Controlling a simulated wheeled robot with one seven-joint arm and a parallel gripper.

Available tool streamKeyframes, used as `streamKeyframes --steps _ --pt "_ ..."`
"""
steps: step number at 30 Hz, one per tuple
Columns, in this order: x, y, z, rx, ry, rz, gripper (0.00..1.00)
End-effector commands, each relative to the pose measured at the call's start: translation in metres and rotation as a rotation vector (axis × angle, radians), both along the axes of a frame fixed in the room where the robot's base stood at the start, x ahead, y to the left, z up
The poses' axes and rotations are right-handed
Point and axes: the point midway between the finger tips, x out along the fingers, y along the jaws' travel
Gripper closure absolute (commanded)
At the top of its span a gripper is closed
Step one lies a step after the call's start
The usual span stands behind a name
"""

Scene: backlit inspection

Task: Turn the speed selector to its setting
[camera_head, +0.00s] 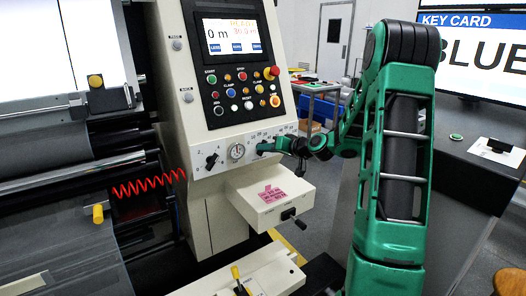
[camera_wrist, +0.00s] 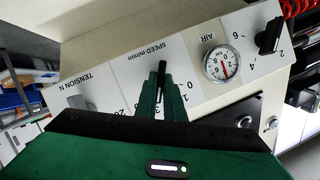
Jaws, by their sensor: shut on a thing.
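The speed selector (camera_wrist: 161,72) shows in the wrist view as a narrow black handle on a pale panel labelled SPEED m/min. My gripper (camera_wrist: 161,92) has its two green fingers closed on either side of that handle. Scale numbers show around the fingers, among them a 0 to the right and a 20 to the lower left. The fingers hide much of the dial, so I cannot tell the exact pointer position. In the head view my gripper (camera_head: 268,147) is at the console's lower panel, covering the selector.
Right of the selector in the wrist view are a round AIR gauge (camera_wrist: 222,65) and a black knob (camera_wrist: 269,37). A TENSION N panel (camera_wrist: 92,82) lies left. In the head view, a box with a pink label (camera_head: 270,196) juts out below, and buttons and a screen (camera_head: 236,36) sit above.

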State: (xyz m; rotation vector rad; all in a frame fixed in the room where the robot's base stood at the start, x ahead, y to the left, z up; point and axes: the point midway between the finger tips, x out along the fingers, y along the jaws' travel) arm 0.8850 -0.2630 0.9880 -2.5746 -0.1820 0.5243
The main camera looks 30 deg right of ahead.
Motion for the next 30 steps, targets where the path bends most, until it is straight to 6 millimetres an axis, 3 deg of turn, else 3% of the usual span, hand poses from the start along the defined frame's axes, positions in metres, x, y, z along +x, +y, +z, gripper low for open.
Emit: streamKeyframes --steps 6,9,20,23,30 --pt "-0.001 0.001 -0.003 0.001 0.006 0.002 1.0" --pt "-0.001 0.0 -0.002 0.0 0.005 0.001 0.73" --pt "-0.003 -0.001 0.0 -0.001 0.002 -0.001 0.73" --pt "-0.011 -0.004 0.004 -0.003 0.002 -0.003 0.73" --pt "-0.051 -0.013 0.018 -0.001 0.003 -0.004 0.73"
